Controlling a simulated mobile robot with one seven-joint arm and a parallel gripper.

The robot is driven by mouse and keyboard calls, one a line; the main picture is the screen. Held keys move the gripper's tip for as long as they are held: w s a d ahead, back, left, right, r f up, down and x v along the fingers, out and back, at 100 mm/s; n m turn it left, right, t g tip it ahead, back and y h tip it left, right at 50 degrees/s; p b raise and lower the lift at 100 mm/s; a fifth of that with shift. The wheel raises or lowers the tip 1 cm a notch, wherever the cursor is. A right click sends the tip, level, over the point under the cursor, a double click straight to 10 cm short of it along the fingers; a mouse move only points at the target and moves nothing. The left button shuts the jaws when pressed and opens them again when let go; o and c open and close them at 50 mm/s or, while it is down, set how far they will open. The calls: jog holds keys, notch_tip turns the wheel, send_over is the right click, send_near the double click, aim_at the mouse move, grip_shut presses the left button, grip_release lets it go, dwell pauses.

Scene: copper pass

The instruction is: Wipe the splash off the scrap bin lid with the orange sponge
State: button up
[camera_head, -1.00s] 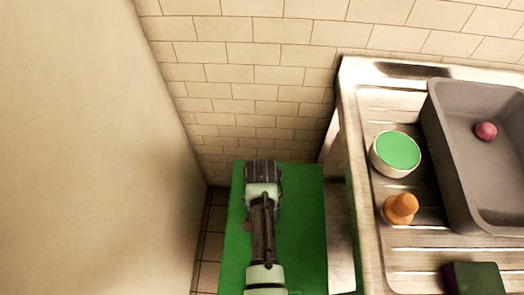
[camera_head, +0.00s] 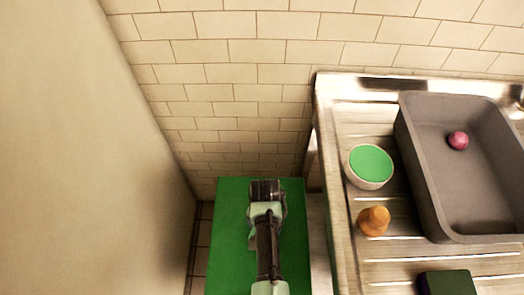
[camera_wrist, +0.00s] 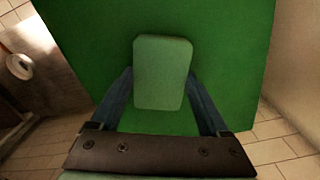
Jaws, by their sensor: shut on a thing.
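The scrap bin lid (camera_head: 230,235) is a flat green panel at the bottom centre of the head view, and it fills much of the wrist view (camera_wrist: 95,40). My gripper (camera_head: 265,188) is over the lid, seen from above. In the wrist view its two fingers are shut on a pale green rounded block (camera_wrist: 163,72), which has a sponge's shape but does not look orange. The block is over the lid; I cannot tell whether it touches it. No splash shows on the visible lid; the part under the block and arm is hidden.
To the right is a ribbed metal draining board (camera_head: 350,255) with a green-topped round pot (camera_head: 371,165), an orange knobbed object (camera_head: 374,221) and a dark green block (camera_head: 449,284). A grey basin (camera_head: 455,190) holds a reddish ball (camera_head: 458,140). Walls stand left and behind.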

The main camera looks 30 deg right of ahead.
jog(key=shift+s+d+r, duration=0.1)
jog(key=shift+s+d, duration=0.2)
jog(key=shift+d, duration=0.05)
notch_tip(320, 180, up, 3)
jog(key=shift+f+p, duration=0.15)
jog(key=shift+p, duration=0.95)
jog(key=shift+w+a+r+p, duration=0.1)
jog(key=shift+a+r+p, duration=0.05)
jog(key=shift+r+p, duration=0.6)
notch_tip(320, 180, up, 4)
jog(key=p, duration=0.3)
jog(key=shift+f, duration=0.1)
